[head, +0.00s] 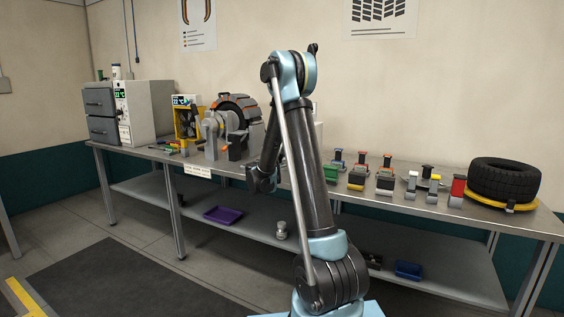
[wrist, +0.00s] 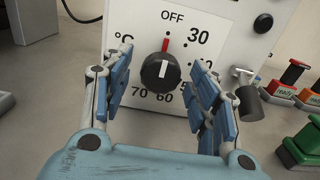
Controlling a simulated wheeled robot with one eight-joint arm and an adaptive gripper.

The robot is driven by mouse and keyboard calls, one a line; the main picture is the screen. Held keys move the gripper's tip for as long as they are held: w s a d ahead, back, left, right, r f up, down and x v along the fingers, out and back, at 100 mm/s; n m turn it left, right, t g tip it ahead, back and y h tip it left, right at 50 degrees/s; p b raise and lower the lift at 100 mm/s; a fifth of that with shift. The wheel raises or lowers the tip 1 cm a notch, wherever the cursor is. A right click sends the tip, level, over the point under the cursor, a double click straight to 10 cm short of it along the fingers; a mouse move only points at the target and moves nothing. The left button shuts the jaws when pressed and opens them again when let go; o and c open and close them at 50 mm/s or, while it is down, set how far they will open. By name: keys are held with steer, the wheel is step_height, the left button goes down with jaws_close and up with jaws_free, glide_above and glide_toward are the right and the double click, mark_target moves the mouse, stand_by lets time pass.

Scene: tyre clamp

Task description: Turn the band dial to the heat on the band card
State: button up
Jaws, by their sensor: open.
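My gripper (wrist: 162,66) is open, with one blue finger on each side of the knob; I cannot tell if either touches. In the head view my arm hides the dial. I cannot make out which card is the band card or read its heat.
In the wrist view, a grey cylinder part (wrist: 246,100) and red-topped and green blocks (wrist: 303,145) stand right of the panel. In the head view, a tyre (head: 504,180), several clamps, a round tyre machine (head: 235,115) and a cabinet (head: 125,110) stand on the long bench (head: 400,208).

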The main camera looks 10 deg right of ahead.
steer(key=shift+w+d, duration=0.1)
steer(key=c, duration=1.1)
